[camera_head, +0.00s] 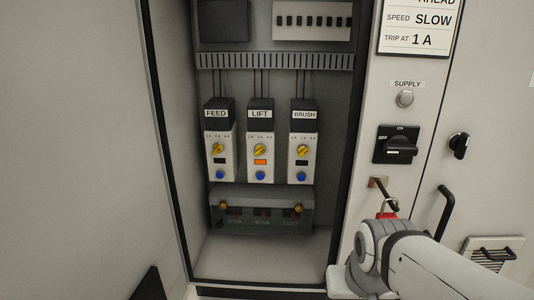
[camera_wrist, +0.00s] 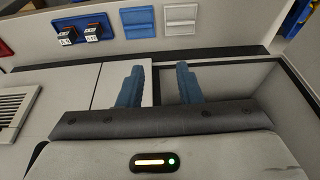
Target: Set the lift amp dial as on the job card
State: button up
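The lift unit (camera_head: 260,142) is the middle of three black-and-white units in the open cabinet. Its yellow amp dial (camera_head: 260,150) has small scale figures above it, too small to read surely. Below the dial are an orange window (camera_head: 260,162) and a blue button (camera_head: 260,175). The job card (camera_head: 417,25) at the top right reads "SPEED SLOW" and "TRIP AT 1 A"; its top is cut off. In the wrist view my gripper (camera_wrist: 158,82) has its two blue fingers apart with nothing between them. My arm shows low right in the head view, away from the dial; its fingers are not seen there.
The feed unit (camera_head: 218,142) and brush unit (camera_head: 302,142) flank the lift unit. A clear cover (camera_head: 262,212) with yellow knobs sits below. Right of the opening are a black main switch (camera_head: 398,145), a supply lamp (camera_head: 405,99) and a small red item (camera_head: 387,214) near my arm.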

jog(key=w+a+r+m+t+y+p, duration=0.1)
jog(key=w+a+r+m+t+p, duration=0.2)
jog(key=w+a, duration=0.45)
jog(key=w+a+r+t+y+p, duration=0.15)
jog(key=w+a+r+t, duration=0.25)
jog(key=w, duration=0.6)
jog(key=m+t+h+p, duration=0.2)
jog(key=m+t+h, duration=0.1)
jog(key=m+t, duration=0.4)
send_near(261, 152)
jog(key=shift+t, duration=0.3)
jog(key=w+p, duration=0.3)
jog(key=w, duration=0.5)
jog(key=shift+w+f, duration=0.2)
jog(key=shift+w, duration=0.05)
jog(key=shift+c, duration=0.4)
grip_shut()
